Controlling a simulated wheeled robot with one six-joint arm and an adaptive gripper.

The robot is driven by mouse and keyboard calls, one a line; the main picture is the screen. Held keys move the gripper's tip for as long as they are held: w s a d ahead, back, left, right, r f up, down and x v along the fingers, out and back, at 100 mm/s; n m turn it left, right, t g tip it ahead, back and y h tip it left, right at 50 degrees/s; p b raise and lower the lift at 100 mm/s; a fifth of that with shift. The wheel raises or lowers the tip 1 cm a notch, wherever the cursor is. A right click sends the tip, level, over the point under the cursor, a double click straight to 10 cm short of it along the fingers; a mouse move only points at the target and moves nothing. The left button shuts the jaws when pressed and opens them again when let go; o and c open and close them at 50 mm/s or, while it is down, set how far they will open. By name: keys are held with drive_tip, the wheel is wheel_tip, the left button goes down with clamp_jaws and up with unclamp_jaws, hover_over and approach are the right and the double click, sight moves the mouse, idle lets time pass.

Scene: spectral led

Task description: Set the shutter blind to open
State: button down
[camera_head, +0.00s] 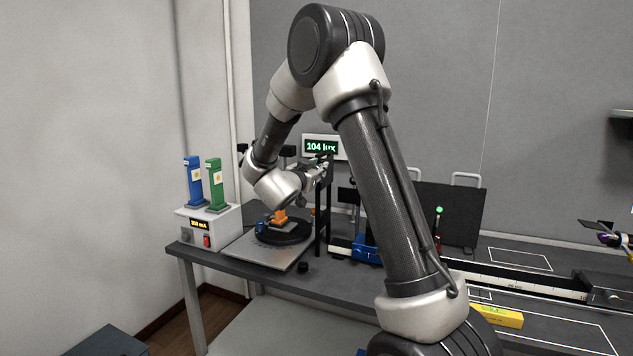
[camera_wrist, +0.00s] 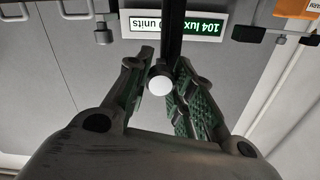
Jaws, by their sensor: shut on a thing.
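The shutter blind appears to be the black upright frame (camera_head: 322,215) on the table, beside the round black turntable. A thin dark bar (camera_wrist: 173,25) and a small white round knob (camera_wrist: 160,86) show in the wrist view. They seem to be part of it, but the blind's own plate cannot be made out. My gripper (camera_head: 320,168) is at the top of the frame. In the wrist view my gripper (camera_wrist: 165,62) has its two green-padded fingers on either side of the bar and knob, shut on the knob's handle. My arm hides part of the frame in the head view.
A lux display (camera_head: 320,147) reads 104 lux behind the frame; it shows upside down in the wrist view (camera_wrist: 175,24). Blue and green LED holders (camera_head: 213,184) stand on a white supply box (camera_head: 208,227) at left.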

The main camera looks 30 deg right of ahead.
drive_tip(key=shift+w+r, duration=0.1)
drive_tip(key=shift+r, duration=0.2)
drive_tip(key=c, duration=1.2)
unclamp_jaws()
drive_tip(key=v, duration=1.2)
